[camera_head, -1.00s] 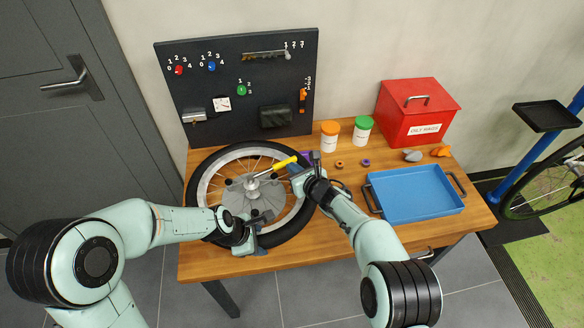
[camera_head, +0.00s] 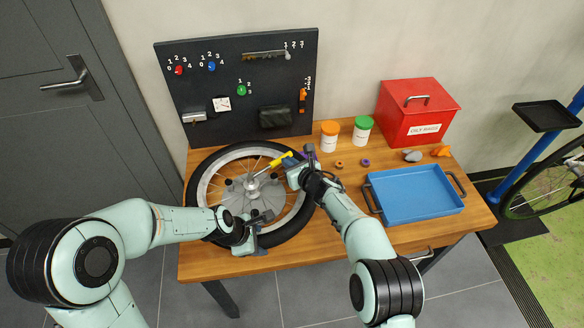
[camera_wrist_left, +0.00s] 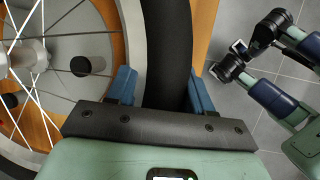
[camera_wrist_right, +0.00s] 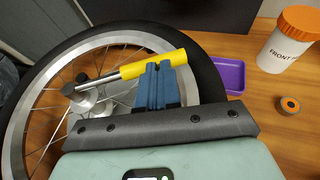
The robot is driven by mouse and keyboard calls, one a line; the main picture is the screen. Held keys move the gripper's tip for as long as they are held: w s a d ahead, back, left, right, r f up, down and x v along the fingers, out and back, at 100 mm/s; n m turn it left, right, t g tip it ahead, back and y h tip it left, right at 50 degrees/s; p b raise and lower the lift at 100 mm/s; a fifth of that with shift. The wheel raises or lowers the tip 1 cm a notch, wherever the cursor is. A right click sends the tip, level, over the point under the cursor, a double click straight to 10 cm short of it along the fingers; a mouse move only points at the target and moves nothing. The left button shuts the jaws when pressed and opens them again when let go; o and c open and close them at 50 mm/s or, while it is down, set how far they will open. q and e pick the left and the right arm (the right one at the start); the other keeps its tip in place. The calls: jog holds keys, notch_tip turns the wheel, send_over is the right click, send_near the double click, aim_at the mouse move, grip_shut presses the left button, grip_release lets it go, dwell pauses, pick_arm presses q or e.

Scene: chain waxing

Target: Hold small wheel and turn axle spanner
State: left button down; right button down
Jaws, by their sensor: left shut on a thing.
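The small wheel (camera_head: 204,184), with a black tyre and silver spokes, lies flat on the bench. My left gripper (camera_head: 257,236) is shut on its near rim; in the left wrist view, blue fingers stand on both sides of the tyre (camera_wrist_left: 167,45). The axle spanner (camera_head: 281,161) has a yellow handle and a grey shaft reaching to the hub, where its head meets the axle. It points toward the back right. My right gripper (camera_wrist_right: 158,66) has its blue fingers nearly together, against the near side of the spanner's yellow handle (camera_wrist_right: 133,69). Any contact is hard to confirm.
A purple tray (camera_wrist_right: 229,75) sits just beyond the tyre. Orange-lidded (camera_head: 329,137) and green-lidded (camera_head: 363,132) jars, a red box (camera_head: 418,110) and a blue tray (camera_head: 415,194) stand to the right. A dark pegboard (camera_head: 237,85) rises behind the wheel.

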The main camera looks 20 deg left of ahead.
pick_arm(q)
jog(key=shift+s, duration=0.1)
jog(key=shift+d, duration=0.1)
pick_arm(e)
jog(key=shift+w+a, duration=1.35)
jog(key=shift+a, duration=0.3)
jog(key=s+d+r, duration=0.1)
jog(key=d+r, duration=0.1)
jog(key=d, duration=0.4)
jog(key=d+r, duration=0.3)
jog(key=d, duration=0.4)
jog(key=shift+s, duration=0.4)
pick_arm(q)
jog(key=shift+c, duration=1.8)
grip_release()
